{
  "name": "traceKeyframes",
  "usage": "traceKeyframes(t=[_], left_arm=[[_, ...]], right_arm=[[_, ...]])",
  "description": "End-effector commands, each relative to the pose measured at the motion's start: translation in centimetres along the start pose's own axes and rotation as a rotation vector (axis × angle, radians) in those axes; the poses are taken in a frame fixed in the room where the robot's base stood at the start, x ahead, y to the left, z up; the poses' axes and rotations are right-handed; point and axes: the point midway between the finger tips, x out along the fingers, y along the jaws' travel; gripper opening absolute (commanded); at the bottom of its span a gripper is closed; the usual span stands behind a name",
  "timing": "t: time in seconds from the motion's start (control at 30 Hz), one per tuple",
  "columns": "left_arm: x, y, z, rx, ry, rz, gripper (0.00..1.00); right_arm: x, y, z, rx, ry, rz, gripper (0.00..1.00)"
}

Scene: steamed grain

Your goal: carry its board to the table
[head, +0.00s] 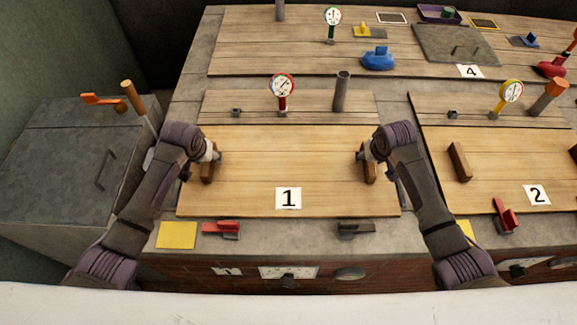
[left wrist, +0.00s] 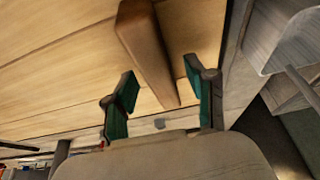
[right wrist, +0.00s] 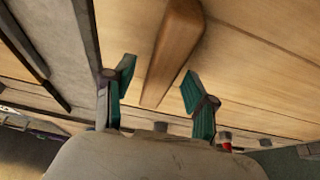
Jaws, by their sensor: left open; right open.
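The wooden board (head: 250,180) with the number 1 card (head: 288,198) lies flat on the grey counter in the head view. It has a brown wooden handle bar near each end. My left gripper (head: 211,160) is at the left handle (head: 206,172); in the left wrist view the handle (left wrist: 150,50) runs between the two open green-padded fingers (left wrist: 160,100). My right gripper (head: 366,160) is at the right handle (head: 370,173); in the right wrist view the handle (right wrist: 172,50) lies between the open fingers (right wrist: 155,85). Neither gripper is closed on its handle.
Behind the board stand a red gauge (head: 282,88) and a grey pipe (head: 341,92). Board 2 (head: 490,180) is to the right, with a yellow gauge (head: 510,94). A red latch (head: 222,229) and dark latch (head: 355,229) sit at the front edge. A grey cabinet (head: 60,170) is at left.

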Motion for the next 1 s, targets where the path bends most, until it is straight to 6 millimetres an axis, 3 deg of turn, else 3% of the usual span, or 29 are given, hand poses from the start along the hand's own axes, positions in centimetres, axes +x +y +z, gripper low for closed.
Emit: traceKeyframes(t=[0.43,0.77,1.0], left_arm=[[0.98,-0.01,-0.01,0.001,0.001,0.000,0.56],[0.96,-0.01,0.00,0.000,0.001,0.000,0.03],[0.95,0.00,0.00,0.000,0.001,0.000,0.00]], right_arm=[[0.99,-0.01,0.04,-0.001,0.000,0.000,0.56],[0.98,-0.01,0.04,0.000,0.000,0.000,0.03],[0.97,0.00,0.04,0.000,0.000,0.000,0.00]])
